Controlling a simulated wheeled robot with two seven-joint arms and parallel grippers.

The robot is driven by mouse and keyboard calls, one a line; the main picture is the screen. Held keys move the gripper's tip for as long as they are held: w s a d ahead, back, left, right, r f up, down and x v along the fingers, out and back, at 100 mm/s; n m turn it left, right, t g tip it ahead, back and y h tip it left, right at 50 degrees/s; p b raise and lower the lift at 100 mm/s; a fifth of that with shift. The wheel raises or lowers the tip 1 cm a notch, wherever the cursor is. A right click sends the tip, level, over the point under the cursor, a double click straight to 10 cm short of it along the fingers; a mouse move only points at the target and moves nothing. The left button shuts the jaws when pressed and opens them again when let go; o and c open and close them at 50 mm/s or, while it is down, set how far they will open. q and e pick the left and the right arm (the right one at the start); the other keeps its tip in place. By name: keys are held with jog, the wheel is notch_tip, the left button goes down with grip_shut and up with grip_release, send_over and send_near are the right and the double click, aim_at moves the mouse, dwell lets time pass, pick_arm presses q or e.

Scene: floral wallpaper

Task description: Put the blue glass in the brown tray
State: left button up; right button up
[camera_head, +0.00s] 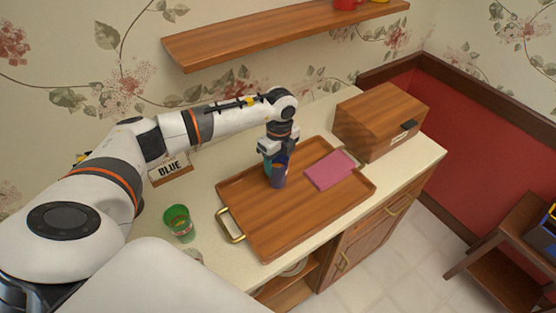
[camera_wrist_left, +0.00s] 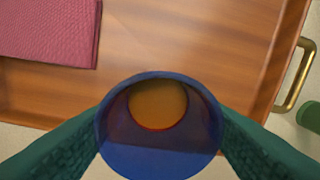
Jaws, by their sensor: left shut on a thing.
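The blue glass (camera_head: 279,179) is upright over the brown tray (camera_head: 275,228), towards its back left part. My left gripper (camera_head: 278,158) comes down from above and is shut on the glass. In the left wrist view the glass (camera_wrist_left: 160,158) sits between the two green finger pads, and its round opening faces the camera. The tray's wooden floor (camera_wrist_left: 190,45) shows beyond it. I cannot tell whether the glass's base touches the tray. My right gripper is not in view.
A pink cloth (camera_head: 332,171) lies in the tray's right part. A green glass (camera_head: 179,222) stands left of the tray, beside its brass handle (camera_head: 230,226). A wooden box (camera_head: 382,120) stands behind right, a "BLUE" sign (camera_head: 170,170) behind left. A shelf (camera_head: 280,38) hangs above.

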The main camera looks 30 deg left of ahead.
pick_arm(q)
jog(key=shift+f, duration=0.45)
jog(key=shift+f, duration=0.1)
jog(key=o, duration=1.6)
jog(key=shift+o, duration=0.2)
